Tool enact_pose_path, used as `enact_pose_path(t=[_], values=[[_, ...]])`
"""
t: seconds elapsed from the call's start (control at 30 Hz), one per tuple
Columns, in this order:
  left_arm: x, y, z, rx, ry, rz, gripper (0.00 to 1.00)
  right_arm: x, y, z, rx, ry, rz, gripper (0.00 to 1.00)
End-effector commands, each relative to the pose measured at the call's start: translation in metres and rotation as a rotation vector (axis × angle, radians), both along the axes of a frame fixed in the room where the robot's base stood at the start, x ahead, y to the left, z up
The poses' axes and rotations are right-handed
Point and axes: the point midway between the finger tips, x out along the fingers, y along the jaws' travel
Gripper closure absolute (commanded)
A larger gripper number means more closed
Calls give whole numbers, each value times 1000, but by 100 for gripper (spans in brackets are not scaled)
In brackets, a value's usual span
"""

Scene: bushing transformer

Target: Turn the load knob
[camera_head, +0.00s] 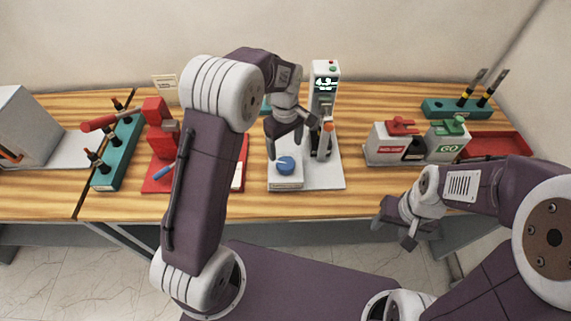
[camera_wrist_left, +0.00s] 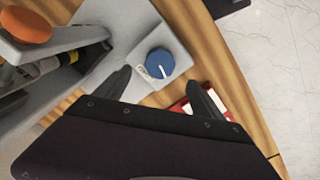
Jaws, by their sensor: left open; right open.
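The load knob (camera_head: 286,165) is a round blue dial on a light grey block at the front of a tester stand. In the left wrist view the knob (camera_wrist_left: 160,63) shows a white pointer line. My left gripper (camera_head: 289,140) is open above and just behind the knob, apart from it. In the left wrist view its two dark fingertips (camera_wrist_left: 162,84) are spread, with the knob beyond them, roughly between. My right gripper (camera_head: 396,222) hangs open and empty in front of the table's front edge, right of the tester.
The tester's column (camera_head: 323,95) with a lit display stands behind the knob. A red press (camera_head: 160,130) and a teal tool rack (camera_head: 118,155) are to the left. Grey boxes with red and green handles (camera_head: 405,145) and a red tray (camera_head: 500,145) are to the right.

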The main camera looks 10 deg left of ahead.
Motion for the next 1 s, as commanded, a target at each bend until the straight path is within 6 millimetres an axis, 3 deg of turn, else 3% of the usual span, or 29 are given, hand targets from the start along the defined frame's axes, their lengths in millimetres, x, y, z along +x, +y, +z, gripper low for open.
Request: enact_pose_path(t=[0.4, 0.77, 0.9, 1.0], values=[[-1, 0, -75, 1, 6, -2, 21, 0, 0, 15, 0, 0, 0, 47], [-1, 0, -86, 0, 3, -2, 21, 0, 0, 15, 0, 0, 0, 47], [-1, 0, -86, 0, 3, -2, 60, 0, 0, 15, 0, 0, 0, 47], [-1, 0, -85, 0, 4, -2, 84, 0, 0, 15, 0, 0, 0, 47]])
